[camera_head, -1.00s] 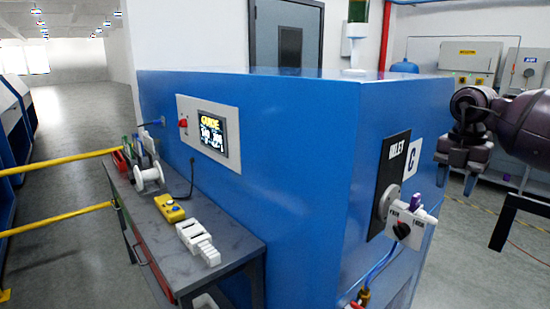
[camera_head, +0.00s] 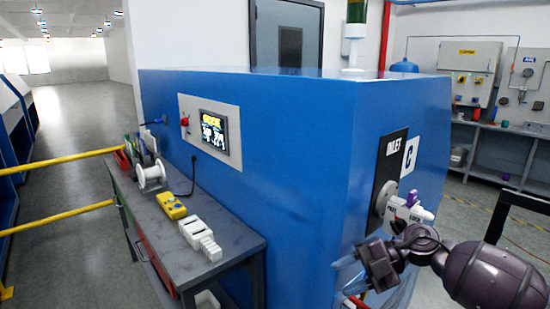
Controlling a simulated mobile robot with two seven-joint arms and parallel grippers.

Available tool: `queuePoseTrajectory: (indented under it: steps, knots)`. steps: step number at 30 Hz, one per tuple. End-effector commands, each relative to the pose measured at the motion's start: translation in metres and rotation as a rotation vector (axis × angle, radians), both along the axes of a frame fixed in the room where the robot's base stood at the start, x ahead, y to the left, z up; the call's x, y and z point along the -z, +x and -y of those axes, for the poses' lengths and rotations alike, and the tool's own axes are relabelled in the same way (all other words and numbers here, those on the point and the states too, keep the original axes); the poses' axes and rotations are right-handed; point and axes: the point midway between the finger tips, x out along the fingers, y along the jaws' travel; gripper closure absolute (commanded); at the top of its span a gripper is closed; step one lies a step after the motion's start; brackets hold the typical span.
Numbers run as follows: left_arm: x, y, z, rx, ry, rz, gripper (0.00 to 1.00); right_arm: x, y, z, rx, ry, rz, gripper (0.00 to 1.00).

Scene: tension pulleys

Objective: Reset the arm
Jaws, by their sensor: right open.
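My right arm (camera_head: 495,275) comes in from the lower right, in dark purple-grey. My right gripper (camera_head: 348,274) is in front of the right part of the blue machine (camera_head: 270,130), low in the view. Its pale bluish fingers are apart and point left, with nothing seen between them. The gripper is below and left of the white tension unit (camera_head: 408,212) on the machine's right face. That unit has a purple part on top, and my arm hides its lower portion. My left gripper is not in view.
A grey side table (camera_head: 225,243) holds a white spool (camera_head: 150,176), a yellow device (camera_head: 171,205) and white blocks (camera_head: 201,238). Yellow rails (camera_head: 62,160) stand at the left. A dark frame (camera_head: 497,218) is at the right. Floor is open behind the arm.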

Motion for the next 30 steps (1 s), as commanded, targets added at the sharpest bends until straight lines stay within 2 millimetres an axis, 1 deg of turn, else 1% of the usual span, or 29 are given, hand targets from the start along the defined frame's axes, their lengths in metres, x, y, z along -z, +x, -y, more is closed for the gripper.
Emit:
queuePoseTrajectory:
  steps: [1,3,6,9,12,14,17,20,23,26,27,29,30]
  knots:
    - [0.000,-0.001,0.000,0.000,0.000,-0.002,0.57,0.008,-0.008,-0.011,0.030,0.089,-0.014,0.54]
    - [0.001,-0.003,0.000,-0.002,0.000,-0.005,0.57,0.013,-0.015,-0.022,0.089,0.209,-0.020,0.54]
    - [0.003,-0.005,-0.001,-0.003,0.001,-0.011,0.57,0.019,-0.023,-0.031,0.196,0.364,-0.037,0.54]
    - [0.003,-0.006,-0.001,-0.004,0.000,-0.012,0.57,0.026,-0.028,-0.033,0.328,0.499,-0.058,0.54]
    - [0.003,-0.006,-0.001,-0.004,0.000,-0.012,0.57,0.036,-0.033,-0.029,0.481,0.611,-0.089,0.54]
    - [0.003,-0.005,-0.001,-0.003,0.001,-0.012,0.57,0.044,-0.035,-0.023,0.581,0.666,-0.110,0.54]
    - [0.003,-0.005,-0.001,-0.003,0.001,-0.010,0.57,0.061,-0.041,-0.008,0.760,0.736,-0.153,0.54]
    - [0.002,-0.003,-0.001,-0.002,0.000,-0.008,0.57,0.083,-0.049,0.011,0.947,0.777,-0.205,0.54]
    - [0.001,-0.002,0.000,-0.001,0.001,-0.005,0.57,0.109,-0.063,0.032,1.138,0.791,-0.269,0.54]
    - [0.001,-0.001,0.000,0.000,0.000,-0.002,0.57,0.138,-0.083,0.055,1.328,0.778,-0.343,0.54]
    - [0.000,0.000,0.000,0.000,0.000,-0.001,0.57,0.151,-0.093,0.064,1.402,0.765,-0.377,0.54]
    - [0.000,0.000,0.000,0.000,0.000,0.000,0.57,0.170,-0.110,0.077,1.511,0.740,-0.430,0.54]
    - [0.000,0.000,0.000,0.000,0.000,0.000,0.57,0.183,-0.122,0.086,1.581,0.718,-0.469,0.54]
